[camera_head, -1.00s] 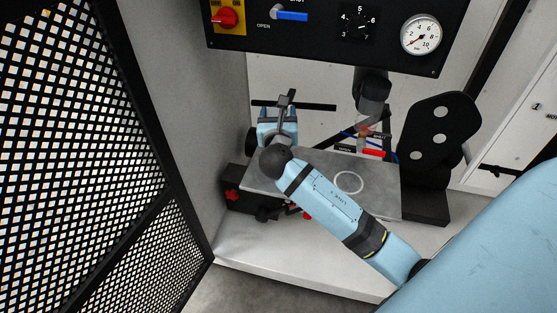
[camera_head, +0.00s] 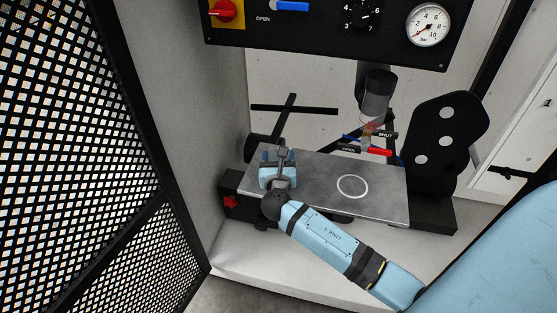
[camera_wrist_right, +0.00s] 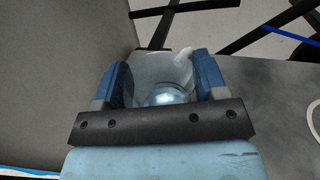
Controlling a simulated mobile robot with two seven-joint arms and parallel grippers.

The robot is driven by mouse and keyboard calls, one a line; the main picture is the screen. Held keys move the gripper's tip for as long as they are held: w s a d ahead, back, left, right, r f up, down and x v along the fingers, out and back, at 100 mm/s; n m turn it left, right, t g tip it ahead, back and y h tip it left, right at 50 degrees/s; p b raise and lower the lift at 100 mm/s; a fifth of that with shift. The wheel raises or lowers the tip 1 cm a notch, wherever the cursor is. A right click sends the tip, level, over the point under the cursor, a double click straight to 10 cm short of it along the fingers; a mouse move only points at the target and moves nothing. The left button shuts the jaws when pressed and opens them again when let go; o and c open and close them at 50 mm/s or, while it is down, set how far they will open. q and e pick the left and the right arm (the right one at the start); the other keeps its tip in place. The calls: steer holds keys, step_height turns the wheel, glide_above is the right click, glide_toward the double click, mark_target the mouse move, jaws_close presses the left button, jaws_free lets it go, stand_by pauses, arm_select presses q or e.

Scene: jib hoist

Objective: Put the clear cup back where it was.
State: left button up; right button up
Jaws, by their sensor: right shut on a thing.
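The clear cup (camera_wrist_right: 165,72) stands between the two blue fingers of my right gripper (camera_wrist_right: 163,78) in the right wrist view, and they are shut on it. In the head view my right gripper (camera_head: 279,158) is at the left end of a grey metal plate (camera_head: 320,180); the cup cannot be made out clearly there. Whether the cup touches the plate, I cannot tell. A white ring (camera_head: 352,187) is marked on the plate, to the right of the gripper. My left gripper is out of view.
A black cylinder with a clear lower part (camera_head: 375,92) hangs behind the plate, near red and blue handles (camera_head: 379,152). A black upright bracket (camera_head: 446,130) stands at the right. A control panel (camera_head: 335,38) is above, a mesh guard (camera_head: 75,120) at left. The plate around the ring is clear.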

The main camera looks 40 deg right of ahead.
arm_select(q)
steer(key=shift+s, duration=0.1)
arm_select(e)
steer(key=shift+r, duration=0.1)
steer(key=o, duration=1)
steer(key=shift+s+a, duration=0.15)
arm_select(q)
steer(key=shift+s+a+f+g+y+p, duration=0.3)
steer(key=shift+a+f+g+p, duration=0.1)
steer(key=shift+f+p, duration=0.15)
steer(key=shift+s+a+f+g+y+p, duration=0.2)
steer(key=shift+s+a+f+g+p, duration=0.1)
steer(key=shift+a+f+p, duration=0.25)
arm_select(e)
steer(key=v, duration=1.1)
steer(key=shift+s+a, duration=0.15)
steer(key=shift+s, duration=0.1)
